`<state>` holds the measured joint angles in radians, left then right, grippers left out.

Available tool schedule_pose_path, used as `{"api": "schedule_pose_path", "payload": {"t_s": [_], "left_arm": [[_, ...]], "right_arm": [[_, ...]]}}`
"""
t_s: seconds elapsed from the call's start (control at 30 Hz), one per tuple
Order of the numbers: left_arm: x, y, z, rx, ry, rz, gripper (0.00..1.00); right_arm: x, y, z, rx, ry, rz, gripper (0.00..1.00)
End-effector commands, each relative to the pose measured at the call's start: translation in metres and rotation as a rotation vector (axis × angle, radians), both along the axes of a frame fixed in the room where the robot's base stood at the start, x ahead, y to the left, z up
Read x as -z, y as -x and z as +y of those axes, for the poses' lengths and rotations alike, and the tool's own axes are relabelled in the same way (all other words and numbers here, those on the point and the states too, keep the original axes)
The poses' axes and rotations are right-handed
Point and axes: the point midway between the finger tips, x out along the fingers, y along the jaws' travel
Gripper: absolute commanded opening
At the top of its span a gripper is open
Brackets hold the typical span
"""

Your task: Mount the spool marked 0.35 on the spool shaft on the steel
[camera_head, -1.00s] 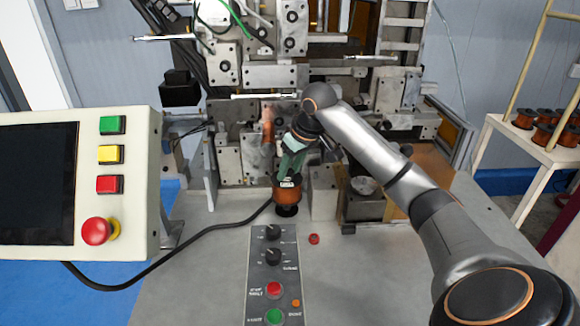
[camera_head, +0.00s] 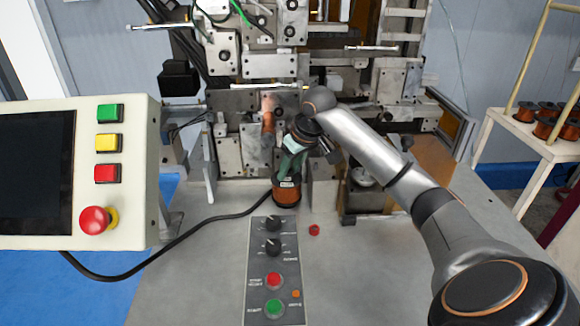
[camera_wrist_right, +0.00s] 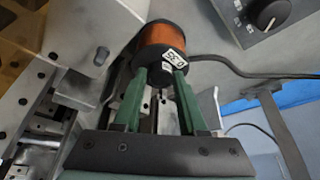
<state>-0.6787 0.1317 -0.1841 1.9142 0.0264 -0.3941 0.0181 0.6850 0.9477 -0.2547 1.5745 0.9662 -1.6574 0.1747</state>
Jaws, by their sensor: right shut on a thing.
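The spool marked 0.35 (camera_head: 286,193) has copper-coloured wire and dark flanges. It is upright on the steel tabletop area in front of the machine. My right gripper (camera_head: 289,170) comes down on it from above, with green fingers shut on its upper end. In the right wrist view, the spool (camera_wrist_right: 157,33) shows its white 0.35 label between the two fingertips (camera_wrist_right: 162,75). The spool shaft is not visible; the spool hides what is directly under it, so I cannot tell how far it sits around the shaft. My left gripper is out of view.
A control panel (camera_head: 273,255) with knobs and buttons lies in front. A small red part (camera_head: 314,230) lies beside it. An operator console (camera_head: 140,180) stands left, with a black cable across the table. Several other spools stand on a rack (camera_head: 550,150) at right.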

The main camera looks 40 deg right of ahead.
Motion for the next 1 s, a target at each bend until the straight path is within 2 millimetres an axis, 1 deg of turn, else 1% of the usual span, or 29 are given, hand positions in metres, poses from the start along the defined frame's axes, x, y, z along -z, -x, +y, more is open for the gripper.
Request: {"api": "schedule_pose_path", "payload": {"t_s": [0.4,0.67,0.7,1.0], "left_arm": [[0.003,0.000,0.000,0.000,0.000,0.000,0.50],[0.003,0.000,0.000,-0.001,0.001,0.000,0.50],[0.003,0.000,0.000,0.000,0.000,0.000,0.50],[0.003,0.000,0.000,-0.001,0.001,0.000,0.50]], "right_arm": [[0.010,-0.001,0.000,0.000,0.000,-0.005,0.00],[0.010,-0.001,0.000,0.000,0.000,-0.005,0.00],[0.010,-0.001,0.000,0.000,0.000,-0.005,0.42],[0.012,0.000,0.000,0.000,0.000,-0.002,0.76]]}}
